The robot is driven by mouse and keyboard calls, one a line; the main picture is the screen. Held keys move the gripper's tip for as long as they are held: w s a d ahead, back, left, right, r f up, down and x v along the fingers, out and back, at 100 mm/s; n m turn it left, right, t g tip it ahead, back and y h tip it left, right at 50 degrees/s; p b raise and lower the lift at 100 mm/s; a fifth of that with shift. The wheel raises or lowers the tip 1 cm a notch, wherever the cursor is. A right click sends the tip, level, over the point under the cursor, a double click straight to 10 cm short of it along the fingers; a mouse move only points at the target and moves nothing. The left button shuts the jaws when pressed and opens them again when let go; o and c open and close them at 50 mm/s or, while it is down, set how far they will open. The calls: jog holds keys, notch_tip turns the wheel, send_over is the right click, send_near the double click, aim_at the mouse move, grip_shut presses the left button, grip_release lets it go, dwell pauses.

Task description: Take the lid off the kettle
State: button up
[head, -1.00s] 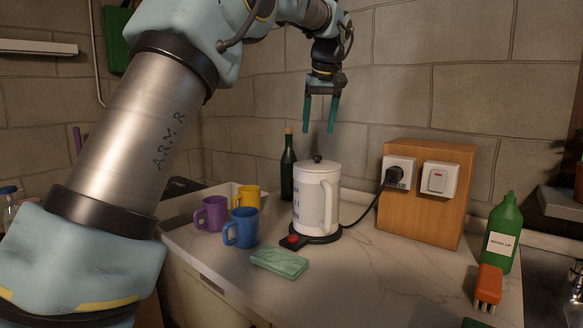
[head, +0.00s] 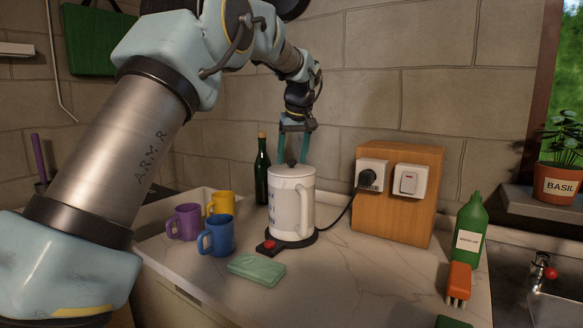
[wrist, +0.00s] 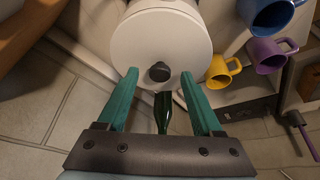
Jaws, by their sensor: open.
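The white kettle (head: 288,208) stands upright on its dark base (head: 290,243) on the counter. Its lid (wrist: 140,48) is on, with a dark round knob (wrist: 159,72) at the centre; the knob also shows in the head view (head: 291,164). My gripper (head: 294,158) is right above the kettle, pointing down, with its teal fingers apart. In the wrist view the gripper (wrist: 158,75) has one fingertip on each side of the knob, with gaps between. Whether the fingers are level with the knob is hard to tell.
A green bottle (head: 262,172) stands close behind the kettle. Purple (head: 184,222), yellow (head: 221,203) and blue (head: 217,236) mugs are at the left. A wooden socket block (head: 400,207) stands at the right, with the kettle's cord. A green cloth (head: 256,269) lies in front.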

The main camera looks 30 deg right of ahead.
jog(key=shift+w+f, duration=0.1)
jog(key=shift+f, duration=0.2)
jog(key=shift+c, duration=0.4)
grip_shut()
